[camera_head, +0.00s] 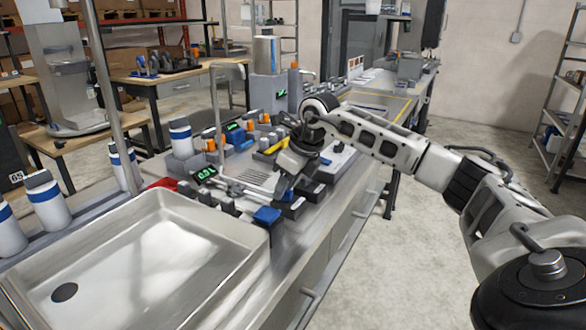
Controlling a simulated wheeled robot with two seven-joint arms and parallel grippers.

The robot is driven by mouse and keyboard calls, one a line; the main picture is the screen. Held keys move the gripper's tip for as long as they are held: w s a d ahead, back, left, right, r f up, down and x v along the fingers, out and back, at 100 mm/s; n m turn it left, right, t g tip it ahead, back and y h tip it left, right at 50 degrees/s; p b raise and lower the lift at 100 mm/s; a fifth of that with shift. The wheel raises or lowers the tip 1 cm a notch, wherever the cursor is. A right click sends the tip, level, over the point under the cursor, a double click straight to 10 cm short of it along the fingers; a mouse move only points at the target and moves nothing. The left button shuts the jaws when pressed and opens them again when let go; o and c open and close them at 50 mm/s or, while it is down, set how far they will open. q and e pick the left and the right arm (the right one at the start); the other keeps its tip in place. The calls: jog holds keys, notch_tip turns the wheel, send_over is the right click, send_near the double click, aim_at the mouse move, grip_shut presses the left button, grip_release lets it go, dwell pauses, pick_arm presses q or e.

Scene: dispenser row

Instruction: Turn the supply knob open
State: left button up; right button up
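My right arm reaches in from the right, over the steel bench (345,185). My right gripper (284,186) points down at the row of small dispensers on the bench, close to a blue block (267,215). Its fingertips are dark and small among the fittings, so I cannot tell whether they are open or touching anything. Orange knobs (211,145) show along the back of the row, with another behind my wrist (285,143). I cannot tell which part is the supply knob; it may be hidden by my gripper. My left gripper is out of view.
A steel sink (150,255) fills the front left. White bottles with blue bands stand behind it (47,200) and by the dispensers (181,138). A green digital display (205,172) faces me. An upright post (110,100) rises at left. Floor at right is clear.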

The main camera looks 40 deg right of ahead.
jog(key=v, duration=1.5)
jog(key=shift+s+r, duration=0.2)
jog(key=shift+r, duration=0.1)
jog(key=shift+d, duration=0.1)
